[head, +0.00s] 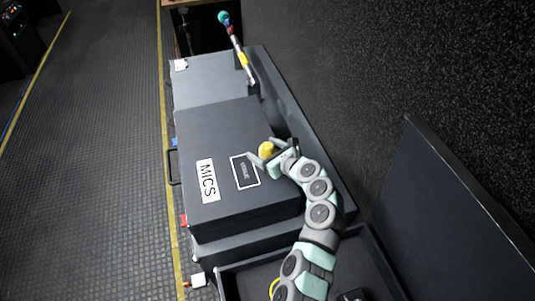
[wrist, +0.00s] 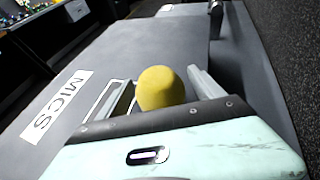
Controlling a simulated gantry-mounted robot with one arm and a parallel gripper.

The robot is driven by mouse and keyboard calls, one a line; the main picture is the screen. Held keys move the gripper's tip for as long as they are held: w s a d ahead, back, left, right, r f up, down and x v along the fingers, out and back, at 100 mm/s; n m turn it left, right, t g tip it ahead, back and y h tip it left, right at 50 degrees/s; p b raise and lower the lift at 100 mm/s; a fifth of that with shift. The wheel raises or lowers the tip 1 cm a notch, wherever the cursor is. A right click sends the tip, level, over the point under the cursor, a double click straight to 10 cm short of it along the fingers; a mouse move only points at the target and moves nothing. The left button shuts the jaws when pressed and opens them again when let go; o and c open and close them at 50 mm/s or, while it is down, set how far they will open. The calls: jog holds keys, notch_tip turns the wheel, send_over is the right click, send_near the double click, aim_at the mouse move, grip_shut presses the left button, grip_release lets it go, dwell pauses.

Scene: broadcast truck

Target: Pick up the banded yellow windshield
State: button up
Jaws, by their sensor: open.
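A yellow foam windshield (head: 266,149) sits at the lid of the dark case marked MICS, near its right edge. It also shows in the wrist view (wrist: 161,88), rounded and plain yellow; no band is visible on the part I see. My gripper (head: 262,147) is open, with one finger on either side of the windshield. In the wrist view the fingers (wrist: 158,78) stand apart with the windshield between them, and a gap shows on the right. My gripper's body hides the windshield's lower part, so I cannot tell how it rests.
A pole with coloured bands and a teal tip (head: 236,45) leans at the back. An open bin (head: 370,270) lies in front. The dark wall is close on the right.

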jog(key=shift+w+a+f, duration=0.15)
jog(key=shift+w+a, duration=0.05)
jog(key=shift+w, duration=0.2)
jog(key=shift+c, duration=0.3)
jog(key=c, duration=1.4)
